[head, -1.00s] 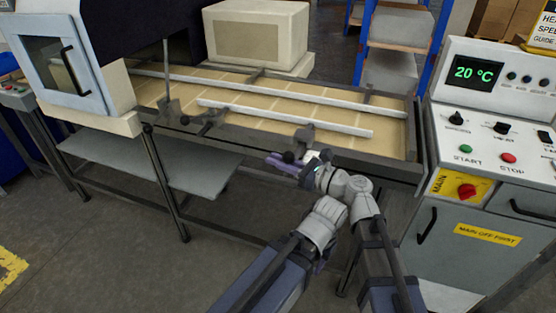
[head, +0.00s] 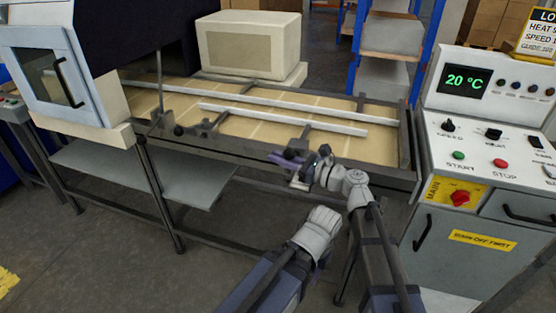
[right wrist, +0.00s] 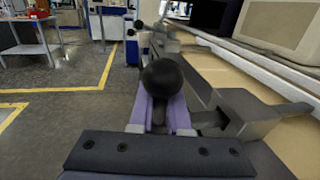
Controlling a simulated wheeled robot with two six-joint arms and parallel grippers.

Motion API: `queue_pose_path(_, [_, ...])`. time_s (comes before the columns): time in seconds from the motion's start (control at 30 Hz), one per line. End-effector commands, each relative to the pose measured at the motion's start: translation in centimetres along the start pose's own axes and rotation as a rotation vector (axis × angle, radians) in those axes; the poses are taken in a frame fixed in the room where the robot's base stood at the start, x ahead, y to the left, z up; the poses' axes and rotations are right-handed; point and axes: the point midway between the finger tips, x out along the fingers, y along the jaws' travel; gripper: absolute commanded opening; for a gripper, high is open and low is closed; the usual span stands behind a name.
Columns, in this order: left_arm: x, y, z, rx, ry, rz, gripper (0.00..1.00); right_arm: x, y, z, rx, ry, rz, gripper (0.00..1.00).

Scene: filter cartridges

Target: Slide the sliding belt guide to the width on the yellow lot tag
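The sliding belt guide is the shorter white front rail (head: 285,119) over the tan belt (head: 385,147). A longer white rail (head: 250,94) runs behind it. My right gripper (head: 283,160) is at the conveyor's front edge, by the rail's right bracket. In the right wrist view, its two purple fingers lie either side of a black ball knob (right wrist: 163,77). The knob hides the fingertips, so contact is unclear. The lot tag (head: 540,33), yellow-edged, stands at the top right, cut off by the frame; its GUIDE number is too blurred to read surely. My left gripper is out of view.
A second bracket with dark knobs (head: 179,130) is at the left of the front rail. The control cabinet (head: 490,185), its display reading 20 °C, stands close on the right. A grey lower shelf (head: 150,165) is under the conveyor. Floor is clear in front.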

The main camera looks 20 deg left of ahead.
Motion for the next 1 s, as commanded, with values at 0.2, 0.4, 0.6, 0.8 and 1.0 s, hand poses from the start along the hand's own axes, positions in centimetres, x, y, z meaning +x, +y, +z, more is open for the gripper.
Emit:
queue_pose_path(0.2, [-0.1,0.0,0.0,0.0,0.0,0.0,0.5,0.0,0.1,0.3,0.005,-0.01,0.002,0.42])
queue_pose_path(0.4, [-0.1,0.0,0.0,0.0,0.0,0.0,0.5,0.0,0.1,0.2,0.004,-0.008,0.001,0.48])
queue_pose_path(0.6, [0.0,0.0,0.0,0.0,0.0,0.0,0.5,-0.8,0.1,0.2,0.004,-0.007,0.0,0.48])
queue_pose_path(0.8, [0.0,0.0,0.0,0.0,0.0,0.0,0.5,-4.1,0.1,0.1,0.004,-0.007,-0.002,0.48])
queue_pose_path(1.0, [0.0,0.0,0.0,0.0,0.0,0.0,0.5,-6.8,0.1,0.1,0.004,-0.007,0.0,0.48])
